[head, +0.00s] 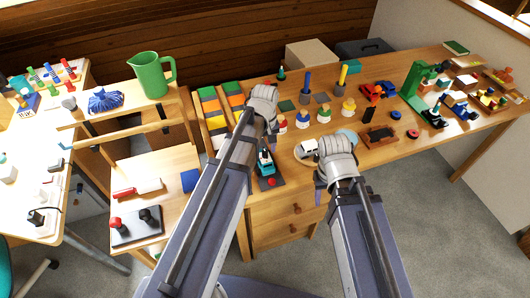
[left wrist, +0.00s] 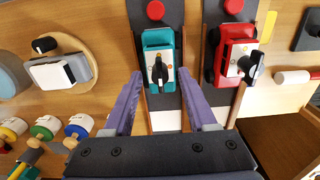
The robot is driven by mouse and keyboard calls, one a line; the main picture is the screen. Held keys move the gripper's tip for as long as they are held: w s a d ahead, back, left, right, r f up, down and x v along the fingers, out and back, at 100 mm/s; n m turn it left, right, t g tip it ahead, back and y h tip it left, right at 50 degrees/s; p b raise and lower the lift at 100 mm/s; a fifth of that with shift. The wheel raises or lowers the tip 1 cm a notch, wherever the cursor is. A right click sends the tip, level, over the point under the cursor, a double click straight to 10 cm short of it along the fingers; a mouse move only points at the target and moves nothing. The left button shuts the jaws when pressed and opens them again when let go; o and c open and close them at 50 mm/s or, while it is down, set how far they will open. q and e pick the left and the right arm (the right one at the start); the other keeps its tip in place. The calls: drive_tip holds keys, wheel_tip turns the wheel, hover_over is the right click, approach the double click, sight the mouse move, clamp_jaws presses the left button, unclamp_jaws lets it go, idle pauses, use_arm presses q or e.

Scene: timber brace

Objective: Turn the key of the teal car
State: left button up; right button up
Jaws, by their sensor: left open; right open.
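The teal car (head: 265,161) sits on a dark base with a red button (head: 271,182) at its near end. In the left wrist view the teal car (left wrist: 160,55) carries a black key (left wrist: 160,70) standing up from a pale plate on its top. My left gripper (head: 268,138) points down over the car; in its wrist view the open fingers (left wrist: 159,76) lie either side of the car's key end, with nothing held. Contact cannot be told. My right gripper (head: 321,188) is open near the table's front edge, partly hidden by its own wrist.
A red car (left wrist: 232,55) on a similar base stands close beside the teal car. Several colored-topped pegs (head: 324,113) stand behind. A green pitcher (head: 153,76) is at left.

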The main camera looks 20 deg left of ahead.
use_arm(q)
drive_tip(key=shift+c, duration=0.4)
clamp_jaws()
